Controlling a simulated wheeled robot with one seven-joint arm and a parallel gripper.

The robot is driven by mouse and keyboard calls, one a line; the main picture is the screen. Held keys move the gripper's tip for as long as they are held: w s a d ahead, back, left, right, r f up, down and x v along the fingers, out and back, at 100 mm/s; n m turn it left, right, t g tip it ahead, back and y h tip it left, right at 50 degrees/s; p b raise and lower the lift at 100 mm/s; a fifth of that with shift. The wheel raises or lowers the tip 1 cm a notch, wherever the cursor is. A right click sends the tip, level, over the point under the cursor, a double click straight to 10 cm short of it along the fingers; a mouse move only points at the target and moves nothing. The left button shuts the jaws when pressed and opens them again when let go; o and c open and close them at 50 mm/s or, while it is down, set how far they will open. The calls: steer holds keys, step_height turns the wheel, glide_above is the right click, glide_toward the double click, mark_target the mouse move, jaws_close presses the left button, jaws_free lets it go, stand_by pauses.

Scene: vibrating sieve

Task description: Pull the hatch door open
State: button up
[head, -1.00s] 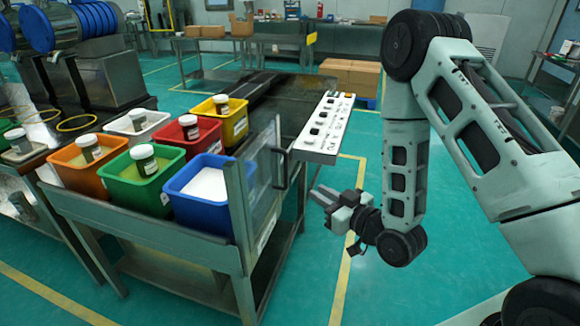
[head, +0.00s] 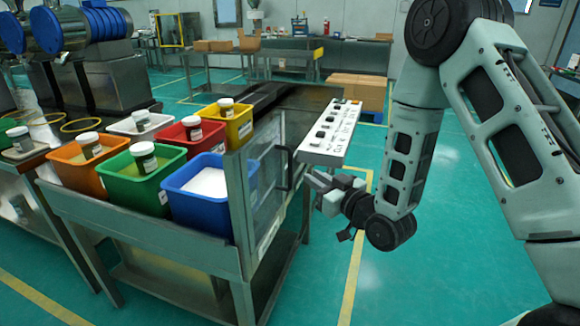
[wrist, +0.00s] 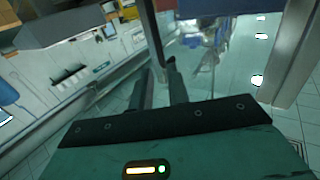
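The hatch door (head: 267,190) is a clear panel in a grey metal frame at the right end of the bin table. It stands upright and looks closed. Its dark vertical handle (head: 288,166) is on the panel's right part. My gripper (head: 312,181) is just right of the handle, at about its lower height, with its fingers pointing toward it. In the wrist view my gripper's two dark fingers (wrist: 160,82) stand apart with nothing clearly between them. A dark bar (wrist: 153,32) rises just beyond the fingertips, and I cannot tell if it is the handle. Contact is not visible.
A white control panel (head: 330,135) juts out above and beside my gripper. A blue bin (head: 190,207) of white powder stands behind the door, with other coloured bins and jars around it. Cardboard boxes (head: 357,92) are farther back.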

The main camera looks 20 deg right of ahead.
mark_target(291, 163)
steer(key=x, duration=1)
steer(key=shift+w+a+p, duration=0.15)
steer(key=shift+w+p, duration=0.15)
steer(key=shift+w, duration=0.05)
steer(key=shift+f, duration=0.1)
jaws_close()
